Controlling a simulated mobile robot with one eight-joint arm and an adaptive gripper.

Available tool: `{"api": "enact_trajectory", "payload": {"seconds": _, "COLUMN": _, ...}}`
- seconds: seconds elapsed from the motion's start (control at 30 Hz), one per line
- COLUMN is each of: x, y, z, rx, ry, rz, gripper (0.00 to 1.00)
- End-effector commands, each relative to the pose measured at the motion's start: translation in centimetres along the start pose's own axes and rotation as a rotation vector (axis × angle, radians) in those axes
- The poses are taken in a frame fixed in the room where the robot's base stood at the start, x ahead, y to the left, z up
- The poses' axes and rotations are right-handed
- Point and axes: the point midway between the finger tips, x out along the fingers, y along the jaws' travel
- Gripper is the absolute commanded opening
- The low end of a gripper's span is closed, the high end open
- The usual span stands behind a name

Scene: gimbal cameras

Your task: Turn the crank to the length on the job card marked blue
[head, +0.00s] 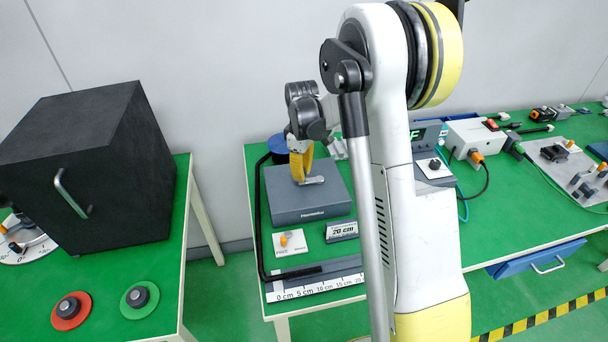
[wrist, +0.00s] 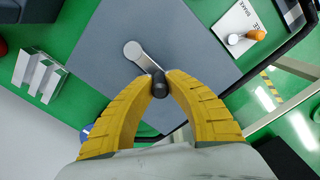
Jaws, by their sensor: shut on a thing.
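The crank is a short light metal arm on the grey box (head: 308,200). In the wrist view the crank arm (wrist: 145,60) runs from its pivot to a dark knob (wrist: 159,88). My gripper (head: 301,180) has its yellow fingers closed around that knob, and it also shows in the wrist view (wrist: 159,84). A ruler (head: 315,285) marked in centimetres lies at the table's front edge, partly hidden by my arm.
A white plate with an orange-tipped lever (head: 289,242) sits left of the card; in the wrist view its label includes "BRAKE". A blue spool (head: 278,148) is behind the box. A black bent rod (head: 257,220) runs along the table's left side. Wired devices (head: 475,140) stand at right.

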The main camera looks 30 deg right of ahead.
Motion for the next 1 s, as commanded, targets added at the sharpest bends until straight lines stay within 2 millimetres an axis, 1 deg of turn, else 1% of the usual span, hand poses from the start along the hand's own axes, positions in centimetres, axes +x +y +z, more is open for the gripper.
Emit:
{"api": "enact_trajectory", "payload": {"seconds": 0.53, "x": 0.0, "y": 2.7, "z": -0.8, "rx": 0.519, "ry": -0.002, "rz": 0.001, "gripper": 0.00}}
{"api": "enact_trajectory", "payload": {"seconds": 1.0, "x": 0.0, "y": 5.0, "z": -0.4, "rx": 0.966, "ry": -0.002, "rz": 0.001, "gripper": 0.00}}
